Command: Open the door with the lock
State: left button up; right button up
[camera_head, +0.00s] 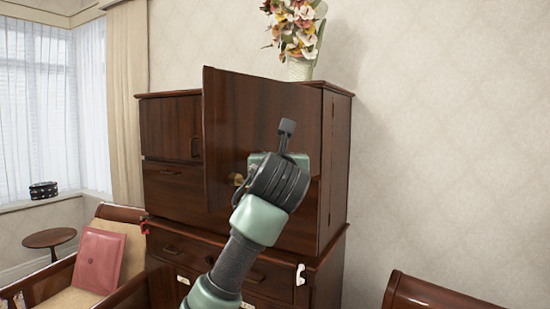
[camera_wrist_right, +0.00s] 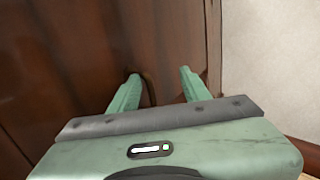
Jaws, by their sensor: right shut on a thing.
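The cabinet door (camera_head: 230,115) is a dark brown wooden panel in the upper part of a tall cabinet (camera_head: 175,188). It stands swung out from the cabinet front, its free left edge toward me. My right gripper (camera_wrist_right: 160,80) is at the door, with its fingers on both sides of a thin dark handle (camera_wrist_right: 150,88) in the right wrist view. It is shut on that handle. In the head view my right gripper (camera_head: 268,166) covers the handle. A small brass-coloured piece (camera_head: 238,180), perhaps the lock, shows left of it. My left gripper is out of view.
A vase of flowers (camera_head: 300,68) stands on top of the cabinet. A wooden armchair with a pink cushion (camera_head: 101,258) is at the lower left, near a small round table (camera_head: 50,238). Another wooden seat back (camera_head: 425,295) is at the lower right.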

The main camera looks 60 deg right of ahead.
jog(key=shift+s+d, duration=0.2)
jog(key=shift+s, duration=0.1)
jog(key=b+v, duration=0.2)
jog(key=v, duration=0.5)
jog(key=shift+a, duration=0.45)
jog(key=shift+w+a+r, duration=0.1)
